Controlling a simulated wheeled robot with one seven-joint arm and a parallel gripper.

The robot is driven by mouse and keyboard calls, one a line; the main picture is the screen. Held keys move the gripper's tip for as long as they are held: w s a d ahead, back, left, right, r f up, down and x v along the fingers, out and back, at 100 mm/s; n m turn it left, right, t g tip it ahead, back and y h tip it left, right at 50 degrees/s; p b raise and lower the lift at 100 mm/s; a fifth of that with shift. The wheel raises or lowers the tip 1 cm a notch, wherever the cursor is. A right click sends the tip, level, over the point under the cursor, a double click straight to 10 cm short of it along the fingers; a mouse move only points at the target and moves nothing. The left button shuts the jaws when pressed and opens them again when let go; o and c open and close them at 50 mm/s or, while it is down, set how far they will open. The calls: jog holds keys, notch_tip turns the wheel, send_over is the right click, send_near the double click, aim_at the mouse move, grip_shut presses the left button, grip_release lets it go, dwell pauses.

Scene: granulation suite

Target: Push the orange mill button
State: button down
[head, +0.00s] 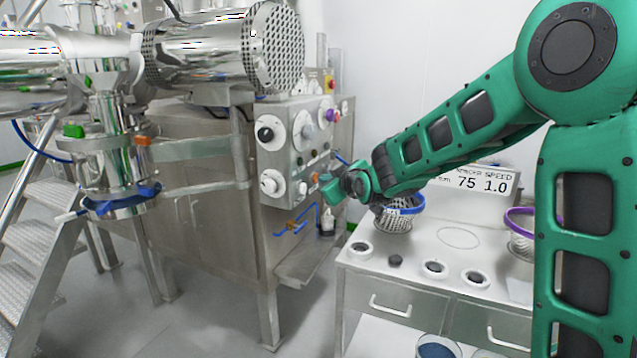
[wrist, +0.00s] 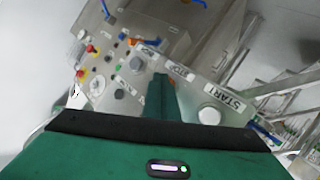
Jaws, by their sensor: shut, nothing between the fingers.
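The steel control panel (head: 298,140) stands at the centre of the head view, with several knobs and small buttons on its face. In the wrist view the panel appears tilted, and a small orange part (wrist: 133,41) shows near its upper edge. I cannot tell for sure whether it is the mill button, and I cannot read a mill label. My gripper (head: 328,190) is just right of the panel's lower part in the head view. It is shut and empty. Its green fingers (wrist: 160,85) point toward the panel in the wrist view. I cannot tell whether they touch it.
A white button (wrist: 209,115) beside a START label shows in the wrist view. A steel bench (head: 420,250) with a wire basket (head: 398,218) and a display (head: 485,183) stands on the right. Metal steps (head: 35,238) are at the left. Open floor lies at the front left.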

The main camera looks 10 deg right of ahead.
jog(key=shift+s+d, duration=0.5)
jog(key=shift+d, duration=0.15)
jog(key=shift+s+d, duration=0.75)
jog(key=shift+d, duration=0.25)
jog(key=shift+s+d, duration=0.7)
jog(key=shift+d, duration=0.3)
jog(key=s+d+f+m+g+h, duration=0.2)
jog(key=s+d+f+m+g, duration=0.2)
jog(key=s+d, duration=0.6)
jog(key=s+d+f+m+g+h, duration=0.2)
jog(key=s+d+f+m+g, duration=0.25)
jog(key=s, duration=0.85)
jog(key=s+d+f+m+g, duration=0.1)
jog(key=s+m+g, duration=0.1)
jog(key=s, duration=1)
jog(key=s+d+f+m+g+y, duration=0.1)
jog(key=s+f+m+g, duration=0.1)
jog(key=s, duration=1.1)
jog(key=shift+f+m+g, duration=0.25)
jog(key=shift+m+g, duration=0.5)
jog(key=shift+g, duration=0.3)
